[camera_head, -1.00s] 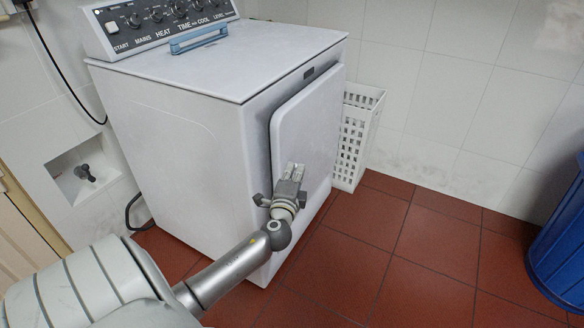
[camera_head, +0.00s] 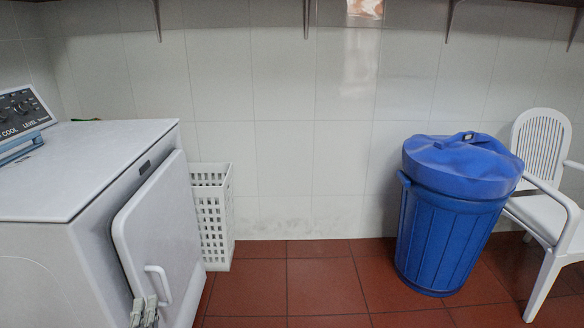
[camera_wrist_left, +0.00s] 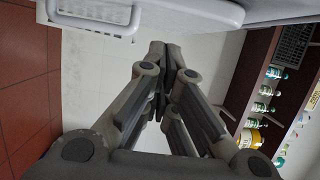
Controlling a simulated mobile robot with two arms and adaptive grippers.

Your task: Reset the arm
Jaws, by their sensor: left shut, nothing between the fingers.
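My left gripper (camera_head: 145,312) shows at the bottom left of the head view, in front of the dryer door (camera_head: 160,236) and just below its white handle. In the left wrist view the left gripper's fingers (camera_wrist_left: 165,62) meet at the tips, with nothing between them. The door stands slightly out from the white dryer body (camera_head: 75,180). In the left wrist view the door handle (camera_wrist_left: 95,22) shows at the top left, apart from the fingers. My right gripper is in neither view.
A white perforated basket (camera_head: 212,215) stands right of the dryer. A blue lidded bin (camera_head: 450,225) and a white chair (camera_head: 545,200) stand at the right. Red tiled floor (camera_head: 315,288) is clear between basket and bin. A shelf with bottles (camera_wrist_left: 262,105) shows in the wrist view.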

